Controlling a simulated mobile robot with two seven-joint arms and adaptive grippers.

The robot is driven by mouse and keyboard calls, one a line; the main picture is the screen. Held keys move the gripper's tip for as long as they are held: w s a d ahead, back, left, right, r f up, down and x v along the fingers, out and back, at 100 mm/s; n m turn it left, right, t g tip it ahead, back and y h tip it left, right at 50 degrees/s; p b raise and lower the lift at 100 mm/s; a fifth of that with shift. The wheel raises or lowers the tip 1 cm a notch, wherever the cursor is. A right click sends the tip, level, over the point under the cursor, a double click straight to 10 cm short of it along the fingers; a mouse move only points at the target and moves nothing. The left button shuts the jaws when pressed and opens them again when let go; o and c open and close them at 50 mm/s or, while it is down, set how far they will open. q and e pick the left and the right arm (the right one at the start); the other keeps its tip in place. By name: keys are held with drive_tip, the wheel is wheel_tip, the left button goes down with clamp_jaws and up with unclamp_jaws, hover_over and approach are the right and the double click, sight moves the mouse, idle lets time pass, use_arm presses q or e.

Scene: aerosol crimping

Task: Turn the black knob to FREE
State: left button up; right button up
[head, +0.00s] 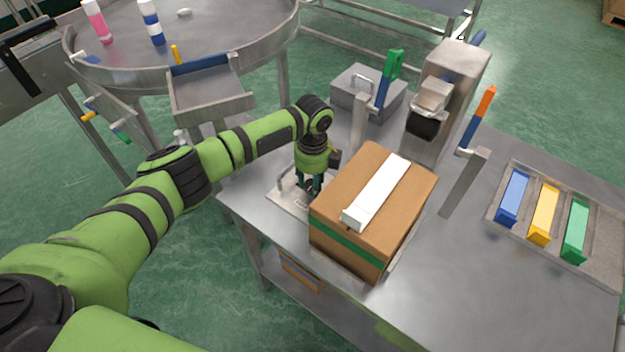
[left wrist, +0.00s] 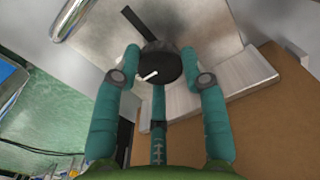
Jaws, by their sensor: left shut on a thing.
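The black knob (left wrist: 160,66) sits on a metal plate in the left wrist view. It is round and dark, with a white pointer line toward the lower left and a dark bar sticking out at its upper left. My left gripper (left wrist: 160,76) points down at the plate, its teal fingers shut around the knob's sides. In the head view my left gripper (head: 310,185) is at the metal plate (head: 287,199), left of the cardboard box, and mostly hides the knob. No FREE label is readable. My right gripper is not in view.
A cardboard box (head: 345,215) with a white strip on top stands close to the right of my left gripper. Levers with green (head: 395,64) and orange (head: 486,103) handles rise behind it. A tray (head: 527,232) with blue, yellow and green blocks lies at right.

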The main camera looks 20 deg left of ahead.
use_arm(q)
drive_tip(key=shift+s+d+n+p, duration=0.15)
drive_tip(key=shift+d+n+p, duration=0.15)
drive_tip(key=shift+n, duration=0.1)
drive_tip(key=n+p, duration=0.1)
drive_tip(key=n, duration=0.1)
drive_tip(key=shift+n+p, duration=0.3)
drive_tip(key=shift+p, duration=0.05)
drive_tip(key=n+p, duration=0.2)
drive_tip(key=n, duration=0.2)
drive_tip(key=shift+d+n, duration=0.1)
drive_tip(key=shift+n, duration=0.2)
drive_tip(key=n+p, duration=0.1)
drive_tip(key=n, duration=0.1)
drive_tip(key=n+p, duration=0.1)
drive_tip(key=n, duration=0.2)
drive_tip(key=shift+w+r, duration=0.1)
drive_tip(key=shift+w, duration=0.1)
drive_tip(key=n, duration=0.2)
drive_tip(key=n+p, duration=0.1)
drive_tip(key=n, duration=0.1)
drive_tip(key=shift+w+a, duration=0.15)
drive_tip(key=shift+a, duration=0.05)
drive_tip(key=shift+w+a+r+n, duration=0.1)
drive_tip(key=shift+w+n, duration=0.05)
drive_tip(key=shift+n, duration=0.15)
drive_tip(key=o, duration=1.1)
drive_tip(key=shift+c, duration=0.2)
drive_tip(key=shift+o, duration=0.3)
